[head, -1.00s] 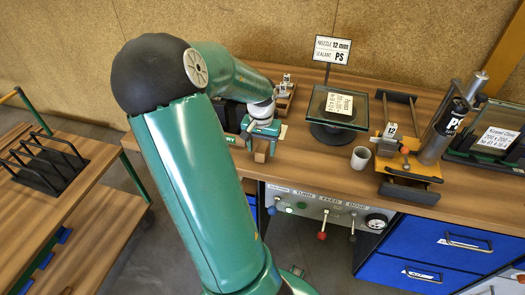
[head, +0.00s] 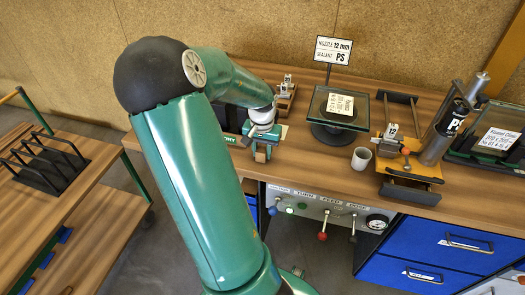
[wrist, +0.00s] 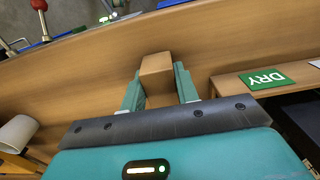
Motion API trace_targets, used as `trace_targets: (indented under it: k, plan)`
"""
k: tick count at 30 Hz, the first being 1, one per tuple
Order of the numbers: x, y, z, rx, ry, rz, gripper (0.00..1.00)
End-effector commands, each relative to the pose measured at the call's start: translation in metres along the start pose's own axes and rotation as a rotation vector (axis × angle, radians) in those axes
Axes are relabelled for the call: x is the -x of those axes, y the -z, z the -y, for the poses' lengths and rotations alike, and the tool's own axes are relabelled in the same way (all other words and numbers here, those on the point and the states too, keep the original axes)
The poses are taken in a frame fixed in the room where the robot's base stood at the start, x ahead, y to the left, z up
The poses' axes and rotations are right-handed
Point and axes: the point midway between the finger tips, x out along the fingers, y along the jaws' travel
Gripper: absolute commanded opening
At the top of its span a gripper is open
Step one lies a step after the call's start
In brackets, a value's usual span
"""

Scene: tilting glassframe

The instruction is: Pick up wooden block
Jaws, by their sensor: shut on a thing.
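The wooden block (wrist: 157,72) is a small light-brown piece between the two teal fingers in the wrist view. My gripper (wrist: 158,84) is shut on it, with one finger against each side. In the head view my gripper (head: 261,154) points down near the front edge of the wooden bench, left of the glass stand. There the block (head: 260,156) shows only as a small brown patch between the fingers. Whether its underside touches the bench cannot be told.
A green DRY label (wrist: 264,78) lies beside my gripper. A white cup (head: 361,158), a glass plate on a black stand (head: 338,106) and an orange sealant fixture (head: 412,165) stand to the right. Levers and a gauge (head: 376,221) line the bench front.

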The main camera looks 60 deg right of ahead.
Motion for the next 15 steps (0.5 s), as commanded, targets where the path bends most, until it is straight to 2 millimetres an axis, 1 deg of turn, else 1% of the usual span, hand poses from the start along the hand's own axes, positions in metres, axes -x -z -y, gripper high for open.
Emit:
trace_targets:
  k: [5, 8, 11, 15]
  plan:
    - [0.014, 0.001, 0.001, 0.003, 0.003, -0.003, 0.07]
    - [0.03, 0.001, 0.001, 0.002, 0.003, -0.003, 0.07]
    - [0.042, -0.011, -0.002, 0.003, 0.004, -0.001, 0.07]
    - [0.064, -0.028, -0.008, 0.005, 0.007, -0.001, 0.07]
